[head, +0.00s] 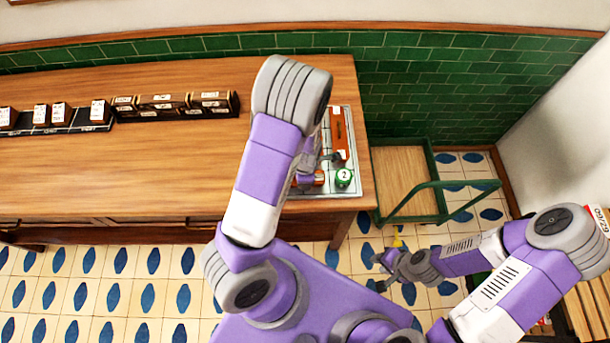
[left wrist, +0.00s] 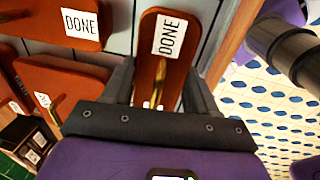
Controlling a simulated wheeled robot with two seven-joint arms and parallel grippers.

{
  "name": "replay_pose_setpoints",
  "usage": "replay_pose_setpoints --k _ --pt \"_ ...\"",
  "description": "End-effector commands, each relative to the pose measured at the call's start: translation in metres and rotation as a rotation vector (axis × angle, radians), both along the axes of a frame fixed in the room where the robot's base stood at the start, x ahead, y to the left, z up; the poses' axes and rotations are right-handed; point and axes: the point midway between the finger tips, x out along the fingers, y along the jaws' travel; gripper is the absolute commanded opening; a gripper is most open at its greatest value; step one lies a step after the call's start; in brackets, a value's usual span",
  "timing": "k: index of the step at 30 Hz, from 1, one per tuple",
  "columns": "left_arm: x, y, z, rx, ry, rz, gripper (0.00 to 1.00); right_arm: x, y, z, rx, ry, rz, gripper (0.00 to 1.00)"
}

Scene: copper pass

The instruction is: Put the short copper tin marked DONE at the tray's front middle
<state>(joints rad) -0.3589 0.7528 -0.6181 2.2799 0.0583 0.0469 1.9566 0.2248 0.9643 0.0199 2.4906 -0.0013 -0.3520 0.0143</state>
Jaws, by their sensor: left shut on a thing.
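The copper tin marked DONE (left wrist: 160,50) is between the fingers of my left gripper (left wrist: 160,92) in the left wrist view, its white label facing the camera. In the head view my left gripper (head: 307,178) is low over the front of the grey tray (head: 350,193). A copper tin (head: 320,178) shows there, partly hidden by my gripper and arm. A second copper piece marked DONE (left wrist: 80,25) lies beside the held one in the left wrist view. My right gripper (head: 381,272) is empty, fingers apart, off the counter.
Dark racks with labelled boxes (head: 160,105) line the counter's back left. A green cart (head: 405,180) stands right of the counter. The counter's middle is clear.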

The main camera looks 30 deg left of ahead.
Motion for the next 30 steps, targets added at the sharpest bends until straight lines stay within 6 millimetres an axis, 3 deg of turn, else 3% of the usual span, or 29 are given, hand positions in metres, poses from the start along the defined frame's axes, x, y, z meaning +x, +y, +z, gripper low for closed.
replay_pose_setpoints --k 1,6,17,20,30 --pt "0.0 0.0 -0.002 0.0 0.0 0.0 0.59 0.0 0.0 -0.002 0.0 0.0 0.0 0.34" --pt "0.0 0.0 -0.001 0.0 0.0 0.0 0.84 0.0 0.0 -0.001 0.0 0.0 0.0 0.34" --pt "0.0 0.0 0.003 0.0 0.0 0.0 0.84 0.0 0.0 0.002 0.0 0.0 0.0 0.34" --pt "0.0 -0.002 0.016 0.001 -0.004 -0.003 0.84 0.0 0.0 0.005 0.0 0.0 0.0 0.34" --pt "-0.009 -0.007 0.087 -0.001 -0.004 -0.003 0.84 0.0 0.0 0.027 0.0 0.0 0.0 0.34"
